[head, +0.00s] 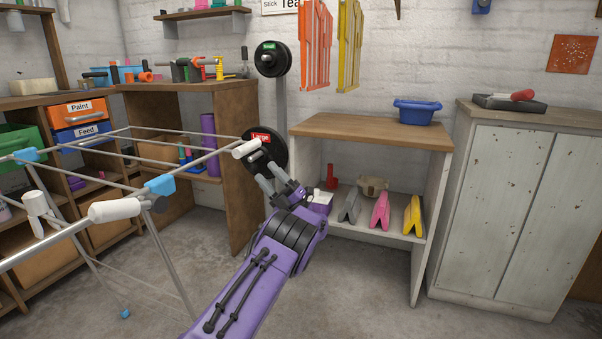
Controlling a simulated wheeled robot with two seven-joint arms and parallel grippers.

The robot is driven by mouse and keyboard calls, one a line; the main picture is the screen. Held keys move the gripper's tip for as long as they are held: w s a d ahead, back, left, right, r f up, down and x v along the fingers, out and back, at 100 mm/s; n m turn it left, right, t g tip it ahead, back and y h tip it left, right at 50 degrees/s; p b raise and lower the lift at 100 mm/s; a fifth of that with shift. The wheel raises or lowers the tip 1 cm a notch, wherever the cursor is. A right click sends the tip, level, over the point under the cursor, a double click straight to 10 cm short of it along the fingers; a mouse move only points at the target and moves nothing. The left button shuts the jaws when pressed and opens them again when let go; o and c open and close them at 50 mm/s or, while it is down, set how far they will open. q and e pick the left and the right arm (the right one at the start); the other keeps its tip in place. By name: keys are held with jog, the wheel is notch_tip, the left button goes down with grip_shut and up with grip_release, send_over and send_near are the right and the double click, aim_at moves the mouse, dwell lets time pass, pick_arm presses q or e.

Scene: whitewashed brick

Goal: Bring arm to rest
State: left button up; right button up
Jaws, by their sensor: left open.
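My left gripper (266,174) is at the end of the purple arm that rises from the bottom middle. It is raised, open and points up and away. Its fingers overlap in the picture with the lower black weight plate (262,140), labelled "Large", and lie close to the white end piece (246,149) of the drying rack. I see nothing held between the fingers; whether they touch the rack I cannot tell. My right gripper is not in view.
The metal drying rack (75,228) stands at the left, close to my arm. A wooden-topped table (370,132) with a blue tub (417,112) stands behind. A white cabinet (515,205) is at the right. The floor (350,295) right of my arm is clear.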

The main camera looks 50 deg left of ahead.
pick_arm(q)
jog(key=w+d+f+m+t+h, duration=0.2)
jog(key=f+m+t+h, duration=0.1)
jog(key=f+m+t, duration=0.85)
jog(key=w+d+f+m+t+h, duration=0.2)
jog(key=f+m+t, duration=0.8)
jog(key=m+t, duration=0.2)
jog(key=s+d+f+m+g+h, duration=0.2)
jog(key=s+d+f+m+h, duration=0.3)
jog(key=s+d+f, duration=0.5)
jog(key=s+d+f+m+g+h, duration=0.25)
jog(key=s+d+f+h, duration=0.45)
jog(key=d+f, duration=0.5)
jog(key=s+d+f+m+g+h, duration=0.15)
jog(key=s+d, duration=0.25)
jog(key=s, duration=0.4)
jog(key=s+d+m+g+h, duration=0.2)
jog(key=s+d, duration=0.2)
jog(key=s, duration=0.4)
notch_tip(320, 180, up, 34)
jog(key=p, duration=3.5)
jog(key=shift+d, duration=0.45)
